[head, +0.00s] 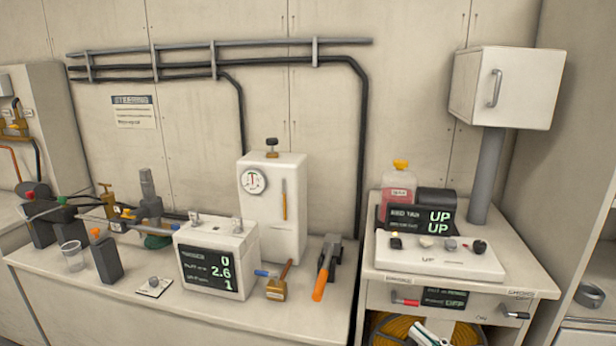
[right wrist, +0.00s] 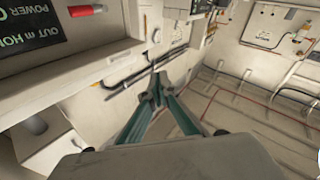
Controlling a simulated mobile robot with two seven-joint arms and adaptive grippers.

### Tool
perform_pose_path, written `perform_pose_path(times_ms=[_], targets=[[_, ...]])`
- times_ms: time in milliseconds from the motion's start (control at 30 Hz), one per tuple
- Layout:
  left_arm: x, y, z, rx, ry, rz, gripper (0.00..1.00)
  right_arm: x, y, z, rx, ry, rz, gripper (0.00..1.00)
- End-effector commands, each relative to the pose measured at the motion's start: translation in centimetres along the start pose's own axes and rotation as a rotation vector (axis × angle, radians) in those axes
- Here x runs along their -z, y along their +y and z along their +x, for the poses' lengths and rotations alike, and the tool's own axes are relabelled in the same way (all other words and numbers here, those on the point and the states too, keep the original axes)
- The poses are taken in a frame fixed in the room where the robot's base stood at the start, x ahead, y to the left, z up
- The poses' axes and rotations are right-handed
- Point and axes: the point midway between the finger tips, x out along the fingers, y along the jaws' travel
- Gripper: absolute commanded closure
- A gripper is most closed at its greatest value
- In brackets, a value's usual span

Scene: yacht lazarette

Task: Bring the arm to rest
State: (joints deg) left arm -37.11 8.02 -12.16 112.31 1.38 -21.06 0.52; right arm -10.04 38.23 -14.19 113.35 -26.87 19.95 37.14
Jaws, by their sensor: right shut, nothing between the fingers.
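My right gripper (head: 428,334) shows at the bottom edge of the head view, low in front of the cabinet under the right-hand counter. Most of its arm is out of the frame. In the right wrist view its two teal fingers (right wrist: 156,88) come together at the tips, shut with nothing between them. The fingertips appear apart from the surfaces around them. My left gripper is not in view.
A yellow coiled hose (head: 395,328) lies behind my right gripper. Above it are a red handle (head: 405,301) and a dark handle (head: 515,312). A control panel (head: 437,254) stands on the right counter. The left counter (head: 105,285) carries several fittings and a display box (head: 215,262).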

Motion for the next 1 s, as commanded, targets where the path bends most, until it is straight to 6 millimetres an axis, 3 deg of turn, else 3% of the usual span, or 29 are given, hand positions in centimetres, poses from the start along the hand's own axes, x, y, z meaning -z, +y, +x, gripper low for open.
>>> perform_pose_path(times_ms=[33, 200, 300, 400, 500, 633, 1000], targets=[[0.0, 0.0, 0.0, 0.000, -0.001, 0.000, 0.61, -3.4, -1.3, -1.2, -0.087, -0.070, 0.037, 1.00], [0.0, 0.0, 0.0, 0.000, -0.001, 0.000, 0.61, -12.9, -5.8, -6.4, -0.269, -0.350, 0.089, 1.00], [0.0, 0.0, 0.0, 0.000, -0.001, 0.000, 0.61, -17.2, -9.5, -9.8, -0.311, -0.514, 0.122, 1.00], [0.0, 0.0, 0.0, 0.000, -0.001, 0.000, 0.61, -20.2, -13.2, -12.8, -0.319, -0.652, 0.153, 1.00], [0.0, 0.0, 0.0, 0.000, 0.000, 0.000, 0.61, -22.0, -16.2, -15.0, -0.311, -0.751, 0.176, 1.00], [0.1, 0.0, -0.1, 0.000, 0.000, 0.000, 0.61, -23.1, -18.4, -16.6, -0.297, -0.819, 0.193, 1.00], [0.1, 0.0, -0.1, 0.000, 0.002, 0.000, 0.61, -23.3, -18.9, -16.9, -0.292, -0.834, 0.195, 1.00]])
